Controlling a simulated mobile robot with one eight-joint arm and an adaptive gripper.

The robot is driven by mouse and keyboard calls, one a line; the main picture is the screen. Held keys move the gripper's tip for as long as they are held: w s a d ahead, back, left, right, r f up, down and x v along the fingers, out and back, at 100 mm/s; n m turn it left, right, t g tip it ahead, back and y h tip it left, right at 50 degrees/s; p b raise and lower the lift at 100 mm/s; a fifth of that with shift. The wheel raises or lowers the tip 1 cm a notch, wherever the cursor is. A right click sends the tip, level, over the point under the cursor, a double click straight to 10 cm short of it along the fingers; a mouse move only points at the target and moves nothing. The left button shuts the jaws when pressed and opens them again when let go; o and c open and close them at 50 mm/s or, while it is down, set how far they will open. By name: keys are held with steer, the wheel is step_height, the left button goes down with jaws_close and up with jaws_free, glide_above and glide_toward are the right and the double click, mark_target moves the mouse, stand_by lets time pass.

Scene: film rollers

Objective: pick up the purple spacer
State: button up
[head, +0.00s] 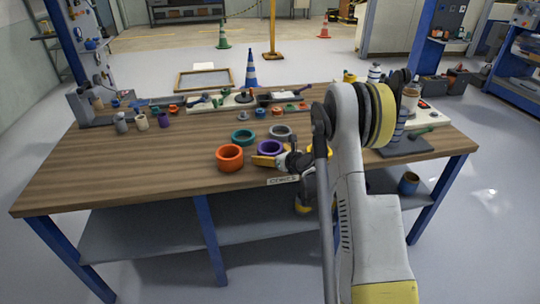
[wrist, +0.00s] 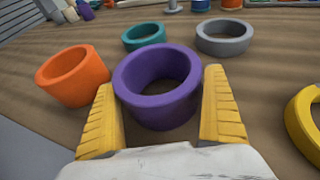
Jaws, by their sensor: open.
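The purple spacer (wrist: 158,111), a thick open ring, lies flat on the wooden table in the wrist view. It also shows in the head view (head: 271,147), partly hidden by my gripper. My gripper (wrist: 162,95) has yellow ribbed fingers, which are spread apart. The left finger is close to the ring's near left side and the right finger is at its right side. Nothing is clamped between them; I cannot tell whether either finger touches the ring. In the head view my gripper (head: 270,155) is low over the table's front edge.
An orange ring (wrist: 73,77) stands just left of the purple one. A teal ring (wrist: 144,37) and a grey ring (wrist: 225,38) lie behind it. A yellow ring (wrist: 306,121) is at the right. Bare wooden table (head: 110,165) lies to the left.

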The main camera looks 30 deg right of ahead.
steer(key=c, duration=1.3)
steer(key=shift+o, duration=0.2)
steer(key=shift+r, duration=0.15)
